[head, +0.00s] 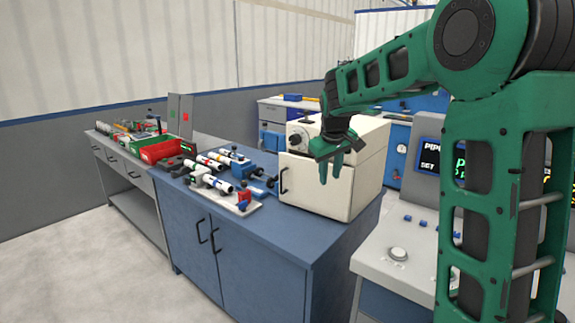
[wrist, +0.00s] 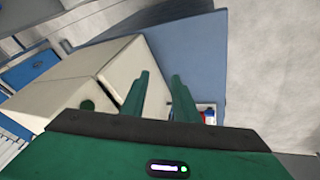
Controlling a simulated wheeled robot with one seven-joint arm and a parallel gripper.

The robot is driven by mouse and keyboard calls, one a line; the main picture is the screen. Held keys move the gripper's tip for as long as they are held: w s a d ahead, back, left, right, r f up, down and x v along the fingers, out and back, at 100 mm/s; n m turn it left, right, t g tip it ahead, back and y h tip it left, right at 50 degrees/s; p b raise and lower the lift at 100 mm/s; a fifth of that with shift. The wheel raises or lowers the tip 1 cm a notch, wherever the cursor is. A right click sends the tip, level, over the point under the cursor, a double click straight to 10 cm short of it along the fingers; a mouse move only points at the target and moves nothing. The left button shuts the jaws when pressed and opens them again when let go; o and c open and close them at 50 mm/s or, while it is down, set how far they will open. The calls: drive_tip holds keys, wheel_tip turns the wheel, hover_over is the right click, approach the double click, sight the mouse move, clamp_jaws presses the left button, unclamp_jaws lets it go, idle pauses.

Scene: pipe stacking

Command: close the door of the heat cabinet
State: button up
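The cream heat cabinet (head: 362,160) stands on the blue bench in the head view. Its door (head: 305,190) is at the lower front, with a dark handle (head: 283,180) at the left edge. In the wrist view the cabinet (wrist: 70,85) lies left of my gripper (wrist: 161,76). The two fingers are apart with nothing between them. I cannot tell whether a finger touches the door.
A white rack of pipes (head: 215,180) lies on the bench (head: 255,235) left of the cabinet. Green and red bins (head: 160,150) stand further left on a grey table. A control console (head: 400,250) stands at the right. The floor in front is clear.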

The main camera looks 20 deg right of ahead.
drive_tip(key=s+d+f+m+g, duration=0.1)
drive_tip(key=s+d+f+m, duration=0.1)
drive_tip(key=s, duration=1)
drive_tip(key=s+d+f+m+g, duration=0.1)
drive_tip(key=s+d+m, duration=0.1)
drive_tip(key=s, duration=1)
drive_tip(key=s+a+f+m+g+y, duration=0.1)
drive_tip(key=s+f+m, duration=0.1)
drive_tip(key=s, duration=0.6)
drive_tip(key=s+a+f+m+g+y, duration=0.1)
drive_tip(key=s+f, duration=0.3)
drive_tip(key=s, duration=0.5)
drive_tip(key=shift+a+m, duration=0.4)
drive_tip(key=shift+a, duration=0.35)
